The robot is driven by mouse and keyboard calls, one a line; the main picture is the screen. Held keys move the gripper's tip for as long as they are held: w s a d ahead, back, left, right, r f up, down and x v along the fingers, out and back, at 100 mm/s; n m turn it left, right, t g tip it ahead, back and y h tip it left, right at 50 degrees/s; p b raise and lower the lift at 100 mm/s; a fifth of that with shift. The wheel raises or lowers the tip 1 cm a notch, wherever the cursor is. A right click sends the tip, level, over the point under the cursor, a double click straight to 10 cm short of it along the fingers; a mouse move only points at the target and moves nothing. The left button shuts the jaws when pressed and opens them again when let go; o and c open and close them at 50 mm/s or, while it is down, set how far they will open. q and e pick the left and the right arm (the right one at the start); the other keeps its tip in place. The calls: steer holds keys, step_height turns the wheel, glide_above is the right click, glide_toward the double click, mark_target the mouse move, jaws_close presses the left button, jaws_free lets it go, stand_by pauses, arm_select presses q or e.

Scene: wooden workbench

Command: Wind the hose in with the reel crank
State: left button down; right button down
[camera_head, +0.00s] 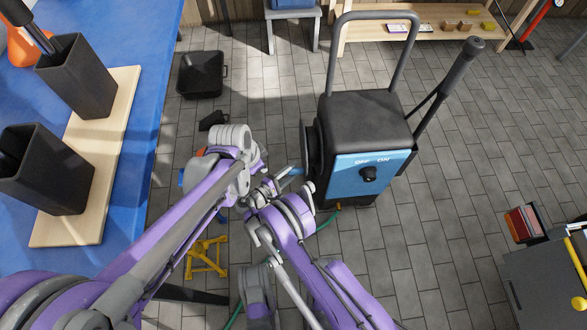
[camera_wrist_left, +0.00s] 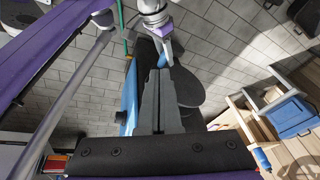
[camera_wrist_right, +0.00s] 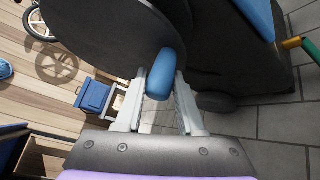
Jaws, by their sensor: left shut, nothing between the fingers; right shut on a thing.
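The hose reel is a black disc (camera_head: 309,150) on the left side of a black and blue machine (camera_head: 372,175); it fills the upper left of the right wrist view (camera_wrist_right: 105,28). The blue crank handle (camera_wrist_right: 161,72) sticks out from the disc. My right gripper (camera_wrist_right: 160,88) is shut on this handle, one finger on each side. Part of a green hose (camera_head: 327,222) shows low beside the machine; its end near a brass fitting (camera_wrist_right: 292,43) shows at the right wrist view's upper right. My left gripper (camera_wrist_left: 158,75) is shut and empty, apart from the disc.
A blue workbench (camera_head: 150,90) with black holders stands at the left. A black tub (camera_head: 201,74) and a yellow stand (camera_head: 206,258) are on the tiled floor. A shelf (camera_head: 430,30) is at the back. A grey cart (camera_head: 545,285) is at the right. Floor right of the machine is clear.

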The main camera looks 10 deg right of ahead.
arm_select(q)
steer(key=w+d+f+m, duration=0.5)
steer(key=d+f, duration=0.2)
steer(key=d, duration=0.1)
glide_above(294, 171)
steer(key=s, duration=0.3)
step_height(294, 171, down, 10)
steer(key=shift+w+a+f+g+h, duration=0.1)
steer(key=shift+w+f+g+h, duration=0.1)
steer(key=shift+w+f, duration=0.3)
steer(key=shift+w+f+g+h, duration=0.1)
steer(key=shift+w+f+h, duration=0.15)
steer(key=shift+f, duration=0.3)
steer(key=shift+w+f, duration=0.25)
steer(key=shift+f, duration=0.25)
steer(key=shift+w+a+f, duration=0.15)
steer(key=shift+w+f, duration=0.1)
steer(key=shift+f, duration=0.4)
arm_select(e)
steer(key=shift+r, duration=0.1)
steer(key=c, duration=0.8)
jaws_free()
steer(key=shift+o, duration=1.4)
